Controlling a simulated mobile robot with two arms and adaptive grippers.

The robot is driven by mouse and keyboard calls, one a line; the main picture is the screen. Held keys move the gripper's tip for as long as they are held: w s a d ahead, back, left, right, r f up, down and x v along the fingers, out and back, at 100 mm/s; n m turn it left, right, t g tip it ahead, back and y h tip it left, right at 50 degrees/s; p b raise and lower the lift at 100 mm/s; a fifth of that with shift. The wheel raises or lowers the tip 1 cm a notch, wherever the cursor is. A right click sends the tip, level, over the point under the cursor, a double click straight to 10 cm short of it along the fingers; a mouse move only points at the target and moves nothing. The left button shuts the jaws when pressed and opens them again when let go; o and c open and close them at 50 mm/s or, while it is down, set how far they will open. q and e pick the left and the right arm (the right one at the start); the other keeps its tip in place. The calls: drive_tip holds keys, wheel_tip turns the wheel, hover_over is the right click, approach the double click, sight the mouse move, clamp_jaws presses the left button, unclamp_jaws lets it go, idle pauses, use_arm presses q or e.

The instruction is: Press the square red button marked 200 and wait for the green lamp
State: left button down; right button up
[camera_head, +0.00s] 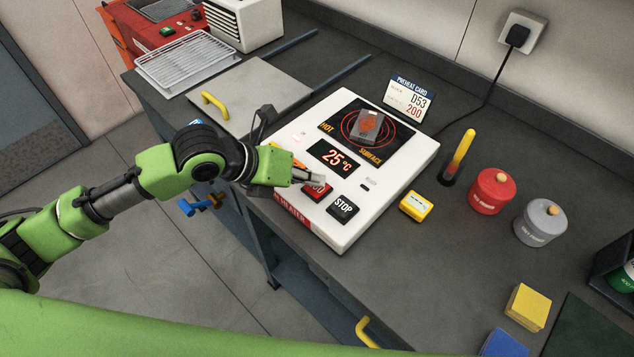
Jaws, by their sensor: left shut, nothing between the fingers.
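The red button (316,193) is on the front part of a white heater unit (398,176), beside a black STOP button (342,207). My left gripper (318,180) is shut and empty, with its fingertips over the red button. The fingers hide part of the button and most of its marking; I cannot tell whether they touch it. The heater's display (337,159) reads 25 °C. I see no lit green lamp on the panel; part of the panel is behind my gripper. My right gripper is not in view.
A metal block (370,126) sits on the hot surface. A preheat card (412,99) reading D53 and 200 stands behind the heater. A yellow timer-like box (416,206), red pot (490,191) and grey pot (540,222) stand to the right. The bench front right is partly clear.

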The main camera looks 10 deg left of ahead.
sight(314, 187)
use_arm(q)
drive_tip(key=shift+r+p, duration=0.7)
drive_tip(key=shift+r, duration=0.1)
drive_tip(key=shift+r, duration=0.1)
wheel_tip(314, 187, up, 5)
drive_tip(key=p, duration=0.4)
drive_tip(key=shift+p, duration=0.35)
